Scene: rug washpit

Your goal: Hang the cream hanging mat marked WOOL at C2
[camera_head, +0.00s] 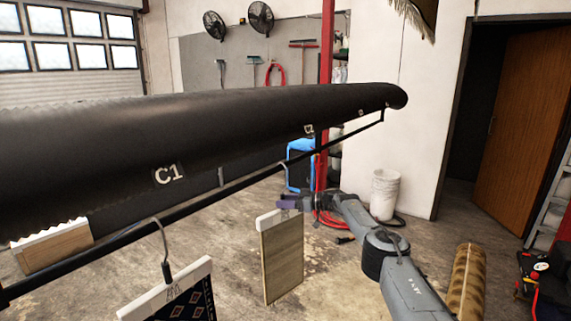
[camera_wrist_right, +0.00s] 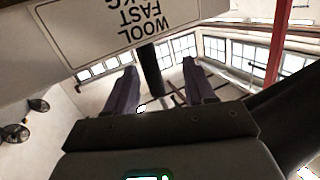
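The cream mat (camera_head: 282,262) hangs upright below the black rod (camera_head: 228,184), near the C2 label (camera_head: 308,130). Its white header (camera_head: 272,221) shows the word WOOL, upside down, in the right wrist view (camera_wrist_right: 125,28). A thin hook (camera_head: 285,166) shows at the rod above the mat and appears to rest on it. My right gripper (camera_head: 287,202) is at the top of the header. Its fingers (camera_wrist_right: 160,85) stand apart, with a dark stem between them and gaps on both sides. My left gripper is out of view.
A dark patterned mat (camera_head: 188,303) hangs from the rod near the C1 label (camera_head: 169,174). A large black tube (camera_head: 200,125) runs above the rod. A white bucket (camera_head: 384,194) stands behind my right arm. Open floor lies below.

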